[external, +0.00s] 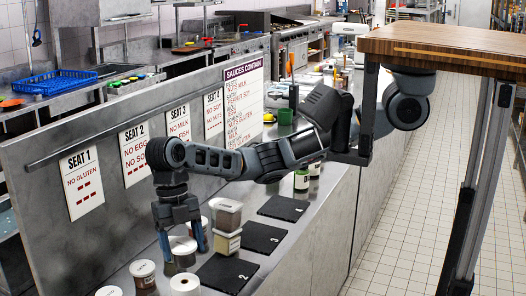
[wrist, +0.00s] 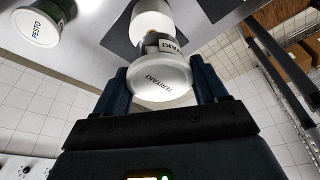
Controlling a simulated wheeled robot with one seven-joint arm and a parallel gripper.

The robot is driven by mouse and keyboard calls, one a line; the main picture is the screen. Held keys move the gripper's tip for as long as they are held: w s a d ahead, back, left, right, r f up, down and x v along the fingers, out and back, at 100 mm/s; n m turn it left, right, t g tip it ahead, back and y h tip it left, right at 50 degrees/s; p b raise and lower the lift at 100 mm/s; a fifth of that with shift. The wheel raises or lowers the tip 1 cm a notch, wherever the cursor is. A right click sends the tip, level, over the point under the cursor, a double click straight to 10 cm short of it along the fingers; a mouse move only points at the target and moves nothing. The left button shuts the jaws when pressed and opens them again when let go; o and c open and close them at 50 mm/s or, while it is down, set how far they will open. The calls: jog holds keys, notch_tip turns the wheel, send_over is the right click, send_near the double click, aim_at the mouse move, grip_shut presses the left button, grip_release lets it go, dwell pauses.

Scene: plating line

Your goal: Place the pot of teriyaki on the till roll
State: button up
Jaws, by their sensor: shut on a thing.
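The pot of teriyaki (wrist: 163,82) has a white lid with its name on it, and a label on its side. In the wrist view it sits between the two dark blue fingers of my gripper (wrist: 163,74), which is shut on it. In the external view my gripper (external: 183,246) points down at the near end of the counter, with the pot (external: 183,258) low between its fingers. A plain white rounded thing (wrist: 151,18) shows beyond the pot in the wrist view, partly hidden by it; I cannot tell if it is the till roll.
A pesto pot (wrist: 38,26) is at the upper left of the wrist view. Dark numbered mats (external: 265,238) lie along the counter. A steel partition with seat signs (external: 84,183) rises behind.

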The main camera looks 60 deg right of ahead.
aim_at(182, 264)
jog(key=shift+a+f, duration=0.35)
jog(key=shift+a, duration=0.15)
jog(key=shift+f+p, duration=0.4)
jog(key=shift+f, duration=1.55)
jog(key=shift+f, duration=0.1)
jog(key=o, duration=1.1)
jog(key=b+v, duration=0.1)
jog(key=v, duration=1.1)
jog(key=shift+b, duration=0.35)
